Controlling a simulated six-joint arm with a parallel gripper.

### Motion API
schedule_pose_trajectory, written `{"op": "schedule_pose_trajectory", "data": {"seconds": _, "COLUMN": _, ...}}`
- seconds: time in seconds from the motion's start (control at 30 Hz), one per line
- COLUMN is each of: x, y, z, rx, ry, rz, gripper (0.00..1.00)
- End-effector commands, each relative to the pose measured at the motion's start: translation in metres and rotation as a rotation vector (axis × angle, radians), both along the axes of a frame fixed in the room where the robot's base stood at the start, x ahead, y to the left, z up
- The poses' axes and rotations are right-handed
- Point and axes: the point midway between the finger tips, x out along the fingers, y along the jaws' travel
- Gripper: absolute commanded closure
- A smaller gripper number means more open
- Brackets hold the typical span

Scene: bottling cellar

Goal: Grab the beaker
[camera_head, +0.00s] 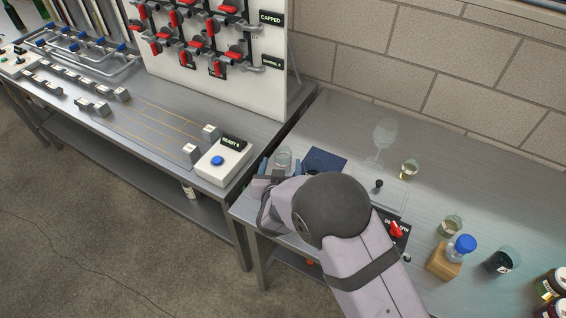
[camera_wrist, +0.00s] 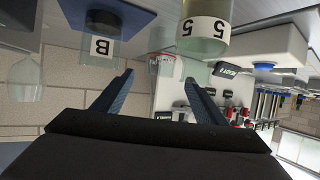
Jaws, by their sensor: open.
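A clear glass beaker (camera_head: 283,158) stands on the right-hand table near its left end, just beyond my gripper in the head view. In the wrist view, which is upside down, a clear vessel (camera_wrist: 166,66) with red and white on it shows in line with the gap between my fingers; I cannot tell if it is the same one. Nearer vessels carry a "5" label (camera_wrist: 205,35) and a "B" label (camera_wrist: 99,47). My gripper (camera_wrist: 160,83) is open with nothing held between its fingers. In the head view my arm hides most of it.
A blue pad (camera_head: 325,160) lies right of the beaker. A tall stemmed glass (camera_head: 385,135) and a small glass with yellowish liquid (camera_head: 409,168) stand behind. A blue-capped flask (camera_head: 461,247) sits on a wooden block at right. A button box (camera_head: 222,162) stands on the left table.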

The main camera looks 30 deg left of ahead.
Motion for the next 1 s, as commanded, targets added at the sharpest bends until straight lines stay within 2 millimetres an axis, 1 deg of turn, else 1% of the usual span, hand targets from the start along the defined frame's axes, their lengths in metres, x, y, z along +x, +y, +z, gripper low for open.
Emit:
{"op": "schedule_pose_trajectory", "data": {"seconds": 0.17, "x": 0.008, "y": 0.003, "z": -0.002, "rx": -0.001, "ry": 0.001, "rz": -0.002, "gripper": 0.34}}
{"op": "schedule_pose_trajectory", "data": {"seconds": 0.5, "x": 0.038, "y": 0.016, "z": -0.015, "rx": -0.001, "ry": 0.000, "rz": -0.002, "gripper": 0.34}}
{"op": "schedule_pose_trajectory", "data": {"seconds": 0.63, "x": 0.043, "y": 0.019, "z": -0.018, "rx": -0.001, "ry": 0.001, "rz": -0.001, "gripper": 0.34}}
{"op": "schedule_pose_trajectory", "data": {"seconds": 0.9, "x": 0.044, "y": 0.019, "z": -0.019, "rx": -0.001, "ry": 0.001, "rz": 0.000, "gripper": 0.34}}
{"op": "schedule_pose_trajectory", "data": {"seconds": 0.93, "x": 0.044, "y": 0.019, "z": -0.019, "rx": -0.001, "ry": 0.001, "rz": 0.000, "gripper": 0.39}}
{"op": "schedule_pose_trajectory", "data": {"seconds": 0.97, "x": 0.044, "y": 0.019, "z": -0.019, "rx": -0.001, "ry": 0.001, "rz": 0.000, "gripper": 0.46}}
{"op": "schedule_pose_trajectory", "data": {"seconds": 1.0, "x": 0.044, "y": 0.019, "z": -0.019, "rx": -0.001, "ry": 0.001, "rz": 0.000, "gripper": 0.56}}
